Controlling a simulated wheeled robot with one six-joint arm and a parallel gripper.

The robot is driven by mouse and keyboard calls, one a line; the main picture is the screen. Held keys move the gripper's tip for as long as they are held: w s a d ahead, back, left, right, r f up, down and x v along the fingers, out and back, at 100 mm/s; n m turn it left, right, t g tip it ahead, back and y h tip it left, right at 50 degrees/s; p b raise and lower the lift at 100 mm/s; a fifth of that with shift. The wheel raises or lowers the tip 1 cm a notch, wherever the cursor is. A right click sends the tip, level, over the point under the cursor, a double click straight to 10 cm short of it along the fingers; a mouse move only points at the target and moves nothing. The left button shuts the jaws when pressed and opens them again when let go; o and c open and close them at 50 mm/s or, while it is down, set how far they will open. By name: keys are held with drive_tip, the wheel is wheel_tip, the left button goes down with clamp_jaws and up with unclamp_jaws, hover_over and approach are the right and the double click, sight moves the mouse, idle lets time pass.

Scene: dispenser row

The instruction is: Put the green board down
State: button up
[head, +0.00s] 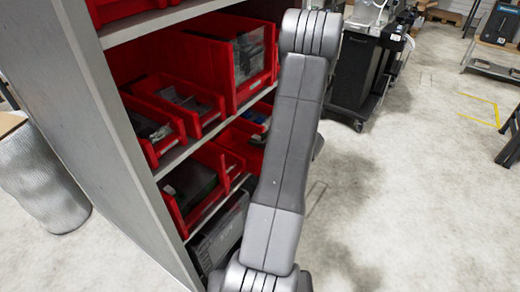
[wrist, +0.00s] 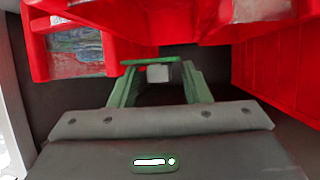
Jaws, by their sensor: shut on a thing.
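My gripper (wrist: 158,78) shows in the wrist view, with its dark body across the bottom and two slanted greenish fingers reaching forward. Between the fingertips is a thin green strip, which I take to be the green board (wrist: 148,62) seen nearly edge-on, with a small light grey block just below it. The gripper is shut on it. I cannot tell whether the board touches anything beneath. In the head view my grey arm hangs in front of the shelf, and neither gripper nor board shows there.
Red bins surround the gripper closely: one at the upper left (wrist: 40,50) and a red wall at the right (wrist: 272,65). In the head view a grey shelf (head: 108,110) holds several red bins.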

wheel_tip(320, 180, down, 4)
drive_tip(key=shift+f, duration=0.1)
idle(0.4)
drive_tip(key=shift+f+b, duration=0.55)
drive_tip(key=o, duration=0.7)
drive_tip(key=shift+r+p, duration=0.45)
drive_tip(key=shift+r, duration=0.05)
drive_tip(key=v, duration=1.2)
drive_tip(key=shift+r, duration=0.15)
